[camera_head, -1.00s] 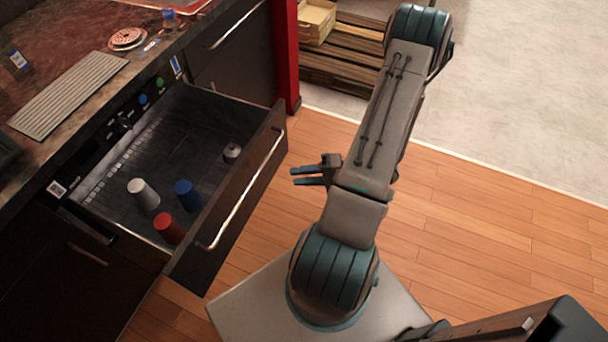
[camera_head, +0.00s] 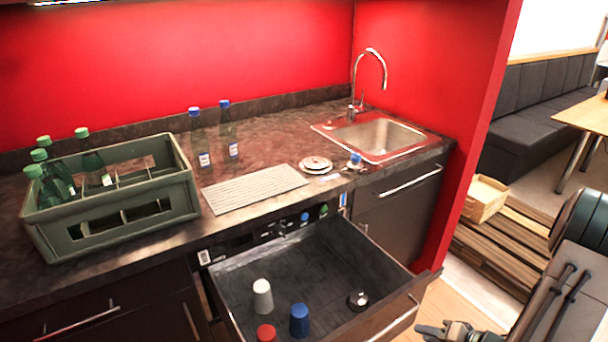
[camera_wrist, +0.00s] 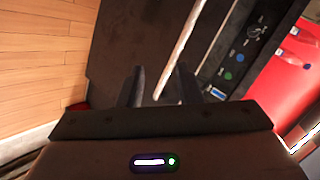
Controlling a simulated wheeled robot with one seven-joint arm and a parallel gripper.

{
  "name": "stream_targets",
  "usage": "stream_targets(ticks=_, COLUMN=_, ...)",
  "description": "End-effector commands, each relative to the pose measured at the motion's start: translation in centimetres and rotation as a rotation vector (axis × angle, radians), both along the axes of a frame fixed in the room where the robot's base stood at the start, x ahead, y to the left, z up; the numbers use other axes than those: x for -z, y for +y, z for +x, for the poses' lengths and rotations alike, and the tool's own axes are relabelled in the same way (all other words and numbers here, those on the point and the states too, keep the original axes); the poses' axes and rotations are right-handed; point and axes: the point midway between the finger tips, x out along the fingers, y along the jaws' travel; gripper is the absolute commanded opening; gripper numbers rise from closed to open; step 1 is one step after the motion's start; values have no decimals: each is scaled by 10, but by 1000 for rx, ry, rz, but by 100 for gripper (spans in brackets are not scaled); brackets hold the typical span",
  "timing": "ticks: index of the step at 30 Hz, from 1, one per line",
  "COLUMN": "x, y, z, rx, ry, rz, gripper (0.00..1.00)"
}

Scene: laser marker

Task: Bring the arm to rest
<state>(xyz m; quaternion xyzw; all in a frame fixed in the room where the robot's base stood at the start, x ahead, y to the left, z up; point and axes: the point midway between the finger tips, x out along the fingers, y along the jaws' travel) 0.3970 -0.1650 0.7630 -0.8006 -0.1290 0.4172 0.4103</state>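My arm (camera_head: 560,300) shows at the lower right of the head view, partly cut off by the frame edge. My gripper (camera_head: 422,331) is at the bottom edge there, just right of the front of the open drawer (camera_head: 335,262). In the wrist view the two fingers of my gripper (camera_wrist: 160,72) stand apart with nothing between them. Beyond them the wrist view shows a dark drawer front and a bright handle (camera_wrist: 185,45); whether the fingers are clear of the drawer I cannot tell exactly.
Wooden floor (camera_wrist: 45,50) is clear.

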Motion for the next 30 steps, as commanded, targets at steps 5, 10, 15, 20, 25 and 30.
stream_targets(ticks=5, x=-36, y=-23, z=45, rx=25, ry=-22, rz=-389, gripper=32)
stream_targets(ticks=10, x=-83, y=-34, z=67, rx=63, ry=-5, rz=-683, gripper=32)
stream_targets(ticks=15, x=-135, y=-27, z=69, rx=98, ry=48, rz=-890, gripper=32)
stream_targets(ticks=20, x=-179, y=-4, z=52, rx=106, ry=124, rz=-997, gripper=32)
stream_targets(ticks=25, x=-214, y=37, z=17, rx=63, ry=214, rz=-1021, gripper=32)
stream_targets(ticks=30, x=-238, y=92, z=-30, rx=-54, ry=290, rz=-968, gripper=32)
